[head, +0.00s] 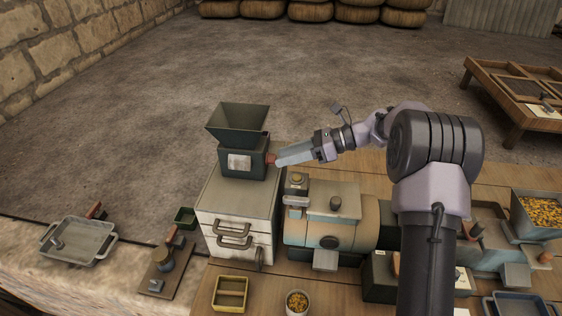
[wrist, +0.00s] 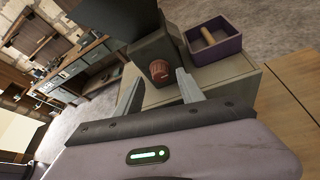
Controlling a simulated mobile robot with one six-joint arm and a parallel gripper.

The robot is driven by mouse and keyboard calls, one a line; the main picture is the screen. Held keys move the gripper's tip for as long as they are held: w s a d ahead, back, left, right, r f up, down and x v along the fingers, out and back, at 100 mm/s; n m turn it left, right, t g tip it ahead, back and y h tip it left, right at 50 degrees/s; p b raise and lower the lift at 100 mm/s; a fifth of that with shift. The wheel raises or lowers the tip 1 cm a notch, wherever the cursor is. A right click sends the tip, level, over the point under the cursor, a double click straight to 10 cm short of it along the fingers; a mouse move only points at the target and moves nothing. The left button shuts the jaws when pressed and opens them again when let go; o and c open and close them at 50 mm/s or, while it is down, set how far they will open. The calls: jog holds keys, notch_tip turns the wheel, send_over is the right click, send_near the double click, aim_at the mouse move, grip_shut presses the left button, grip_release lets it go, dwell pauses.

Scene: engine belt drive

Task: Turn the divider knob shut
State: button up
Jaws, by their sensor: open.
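The divider knob is a small reddish-brown knob (head: 271,159) on the right side of the dark green hopper unit (head: 238,117). My gripper (head: 281,160) reaches in from the right, with its fingertips right at the knob. In the wrist view the ribbed round knob (wrist: 159,71) shows between the two grey fingertips (wrist: 160,77), at about their tips. The jaws are open, with a gap on both sides of the knob. I cannot tell whether either finger touches it, and the mark of its turn position is not readable.
The hopper unit stands on a white drawer cabinet (head: 236,218). To its right is a beige machine (head: 322,232) with knobs on top, below my arm. In the wrist view a purple box (wrist: 218,52) with a wooden roller sits beside the hopper unit. A yellow tray (head: 230,293) lies in front.

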jog(key=shift+x, duration=0.95)
grip_shut()
